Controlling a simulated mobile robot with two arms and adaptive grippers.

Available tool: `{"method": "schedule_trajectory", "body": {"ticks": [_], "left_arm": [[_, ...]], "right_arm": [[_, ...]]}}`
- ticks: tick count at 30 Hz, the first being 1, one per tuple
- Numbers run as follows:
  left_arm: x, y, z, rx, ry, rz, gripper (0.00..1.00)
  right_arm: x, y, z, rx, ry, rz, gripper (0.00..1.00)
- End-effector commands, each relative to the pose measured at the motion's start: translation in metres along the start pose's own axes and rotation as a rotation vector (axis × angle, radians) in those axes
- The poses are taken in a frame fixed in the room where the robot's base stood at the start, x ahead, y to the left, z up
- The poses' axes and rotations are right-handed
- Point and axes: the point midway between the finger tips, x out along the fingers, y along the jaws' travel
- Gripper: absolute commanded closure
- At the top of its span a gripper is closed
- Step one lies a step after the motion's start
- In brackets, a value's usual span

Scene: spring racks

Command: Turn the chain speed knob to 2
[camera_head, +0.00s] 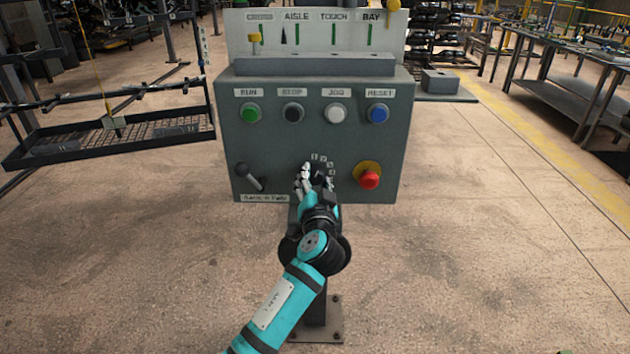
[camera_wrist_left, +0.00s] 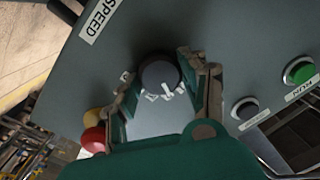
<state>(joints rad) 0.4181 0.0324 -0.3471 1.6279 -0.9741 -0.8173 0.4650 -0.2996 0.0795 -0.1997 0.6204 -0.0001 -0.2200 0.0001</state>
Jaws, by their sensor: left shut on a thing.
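The dark round chain speed knob (camera_head: 321,175) is on the lower middle of the grey control panel (camera_head: 290,150), with small number marks above and right of it. My left gripper (camera_head: 314,178) is at the knob and hides part of it. In the left wrist view the knob (camera_wrist_left: 160,72) lies between the two fingers of my left gripper (camera_wrist_left: 163,82), which is shut on it. A white pointer line on the knob faces the number tags along its lower edge; I cannot read which number it meets. A "SPEED" label (camera_wrist_left: 103,18) shows beyond. My right gripper is not in view.
A red emergency button (camera_head: 370,179) on a yellow base is just right of the knob. A lever (camera_head: 249,177) is to the left. Green (camera_head: 250,112), black (camera_head: 293,113), white (camera_head: 335,112) and blue (camera_head: 378,113) buttons line the panel above.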

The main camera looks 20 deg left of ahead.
Motion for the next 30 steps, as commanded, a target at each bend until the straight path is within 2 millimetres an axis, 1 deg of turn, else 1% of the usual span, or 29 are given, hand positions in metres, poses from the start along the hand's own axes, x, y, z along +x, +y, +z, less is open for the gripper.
{"method": "schedule_trajectory", "body": {"ticks": [4,10,25,26,30], "left_arm": [[0.0,0.0,-0.0003,0.078,0.006,-0.001,0.88],[0.0,0.0003,-0.0001,0.143,0.011,-0.001,0.88],[-0.0001,0.0005,0.0001,0.165,0.012,-0.001,0.88],[-0.0001,0.0005,0.0001,0.165,0.012,-0.001,0.54],[-0.0001,0.0004,0.0001,0.164,0.012,-0.001,0.35]], "right_arm": [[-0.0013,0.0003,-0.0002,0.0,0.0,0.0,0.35],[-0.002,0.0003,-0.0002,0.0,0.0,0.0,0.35],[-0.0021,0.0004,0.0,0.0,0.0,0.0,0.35],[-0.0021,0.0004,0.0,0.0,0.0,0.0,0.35],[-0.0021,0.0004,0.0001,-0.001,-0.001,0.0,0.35]]}}
